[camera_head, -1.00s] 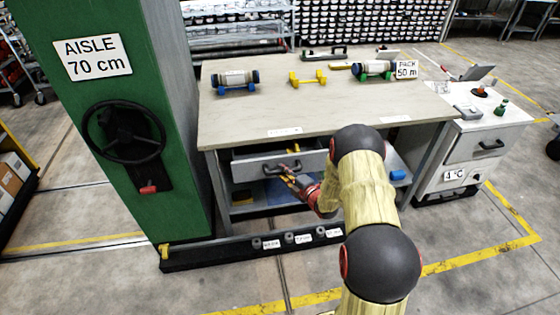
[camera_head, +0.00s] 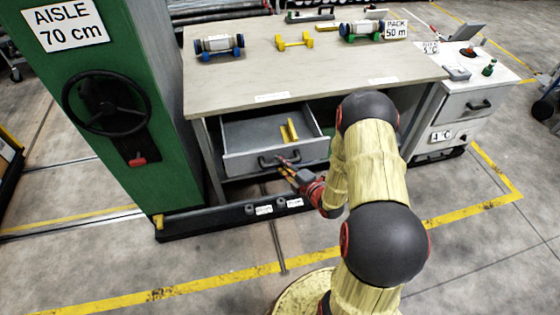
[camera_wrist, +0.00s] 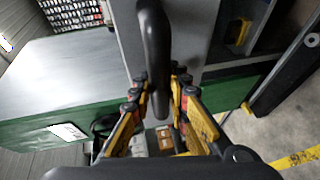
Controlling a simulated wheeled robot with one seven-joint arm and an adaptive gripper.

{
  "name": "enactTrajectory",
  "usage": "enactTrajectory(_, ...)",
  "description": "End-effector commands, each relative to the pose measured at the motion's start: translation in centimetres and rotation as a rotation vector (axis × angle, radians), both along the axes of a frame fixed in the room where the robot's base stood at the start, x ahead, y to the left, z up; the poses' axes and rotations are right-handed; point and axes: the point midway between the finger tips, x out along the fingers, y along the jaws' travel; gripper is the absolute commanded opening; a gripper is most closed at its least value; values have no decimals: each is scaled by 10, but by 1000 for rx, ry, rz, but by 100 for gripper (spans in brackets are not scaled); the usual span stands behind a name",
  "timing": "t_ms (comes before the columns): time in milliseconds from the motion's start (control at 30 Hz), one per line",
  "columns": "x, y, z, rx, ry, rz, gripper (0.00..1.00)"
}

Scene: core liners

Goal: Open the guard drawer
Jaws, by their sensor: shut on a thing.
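The guard drawer (camera_head: 240,161) is a grey drawer under the workbench, pulled well out so its inside shows. A yellow piece (camera_head: 289,131) lies inside it. Its dark bar handle (camera_head: 268,162) is on the front face. My gripper (camera_head: 285,167) is at the handle, in front of the drawer. In the wrist view the handle (camera_wrist: 154,50) runs down between the yellow-and-black fingers of my gripper (camera_wrist: 158,95), which are shut on it.
A green column (camera_head: 160,190) with a handwheel (camera_head: 104,102) stands close at the left. A white cabinet (camera_head: 450,115) stands at the right. A low black rail (camera_head: 190,226) lies on the floor.

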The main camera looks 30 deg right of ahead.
Motion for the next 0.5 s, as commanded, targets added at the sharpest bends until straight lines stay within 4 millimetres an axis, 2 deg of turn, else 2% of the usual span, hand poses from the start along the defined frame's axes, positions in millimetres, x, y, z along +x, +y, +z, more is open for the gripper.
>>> enactTrajectory(200, -1, 1, -2, 2, 3, 0, 0)
enactTrajectory(233, -1, 0, -2, 2, 3, 0, 17)
enactTrajectory(500, 0, 0, -1, 1, 2, 0, 33)
